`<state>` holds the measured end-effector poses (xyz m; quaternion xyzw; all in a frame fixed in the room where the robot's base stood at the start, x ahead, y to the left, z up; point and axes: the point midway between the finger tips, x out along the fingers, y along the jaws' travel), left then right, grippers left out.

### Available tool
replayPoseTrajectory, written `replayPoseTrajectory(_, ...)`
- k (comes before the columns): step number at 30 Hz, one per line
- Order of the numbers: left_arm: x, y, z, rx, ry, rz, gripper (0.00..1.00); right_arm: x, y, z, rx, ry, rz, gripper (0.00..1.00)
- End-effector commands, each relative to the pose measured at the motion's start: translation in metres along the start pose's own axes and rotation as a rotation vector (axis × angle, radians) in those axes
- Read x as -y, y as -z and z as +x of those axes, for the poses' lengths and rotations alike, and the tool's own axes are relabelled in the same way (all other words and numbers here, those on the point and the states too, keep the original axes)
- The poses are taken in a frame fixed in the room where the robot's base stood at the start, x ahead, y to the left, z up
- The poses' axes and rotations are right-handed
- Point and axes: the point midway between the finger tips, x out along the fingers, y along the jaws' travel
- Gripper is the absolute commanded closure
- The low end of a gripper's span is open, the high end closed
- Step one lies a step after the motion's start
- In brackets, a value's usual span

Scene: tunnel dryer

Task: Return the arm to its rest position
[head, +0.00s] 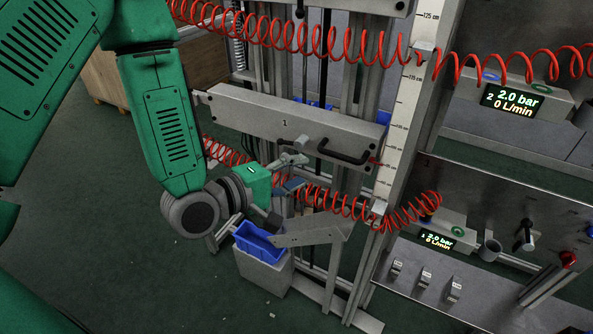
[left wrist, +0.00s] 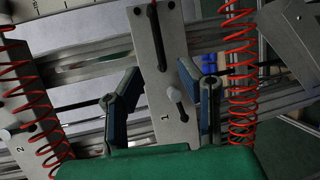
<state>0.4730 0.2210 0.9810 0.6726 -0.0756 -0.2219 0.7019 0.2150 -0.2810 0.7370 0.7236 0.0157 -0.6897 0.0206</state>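My green left arm comes in from the left in the head view. Its gripper (head: 288,174) is in front of a grey plate marked 1 (head: 250,112). In the left wrist view my left gripper (left wrist: 160,88) has its two blue-padded fingers spread wide, with nothing held between them. The plate marked 1 (left wrist: 163,50) shows behind the gap, with a small pale-tipped lever (left wrist: 176,98) and a dark handle (left wrist: 155,35). I cannot tell how far the fingers are from the plate. My right gripper is in neither view.
Red coiled hoses (head: 330,42) run across the frame near the arm. A blue bin (head: 258,241) stands below the gripper. Panels with pressure displays (head: 512,100) stand at the right. A wooden crate (head: 108,78) is behind the arm. Green floor (head: 150,270) is open at lower left.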

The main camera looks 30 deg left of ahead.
Motion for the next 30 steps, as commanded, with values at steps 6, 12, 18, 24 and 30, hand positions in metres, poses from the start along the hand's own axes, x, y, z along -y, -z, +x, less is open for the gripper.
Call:
replayPoseTrajectory(6,0.0,0.0,0.0,0.0,0.0,0.0,0.67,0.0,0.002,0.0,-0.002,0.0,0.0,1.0)
replayPoseTrajectory(12,0.043,-0.002,-0.005,-0.004,0.135,0.124,0.67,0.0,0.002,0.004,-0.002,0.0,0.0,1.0)
replayPoseTrajectory(18,0.173,-0.008,-0.049,0.103,0.585,0.541,0.67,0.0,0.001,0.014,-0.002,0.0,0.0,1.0)
replayPoseTrajectory(24,0.276,-0.018,-0.135,0.411,1.003,0.906,0.67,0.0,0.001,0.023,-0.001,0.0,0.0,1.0)
replayPoseTrajectory(30,0.315,-0.025,-0.194,0.674,1.195,1.064,0.67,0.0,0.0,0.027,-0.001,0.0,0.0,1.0)
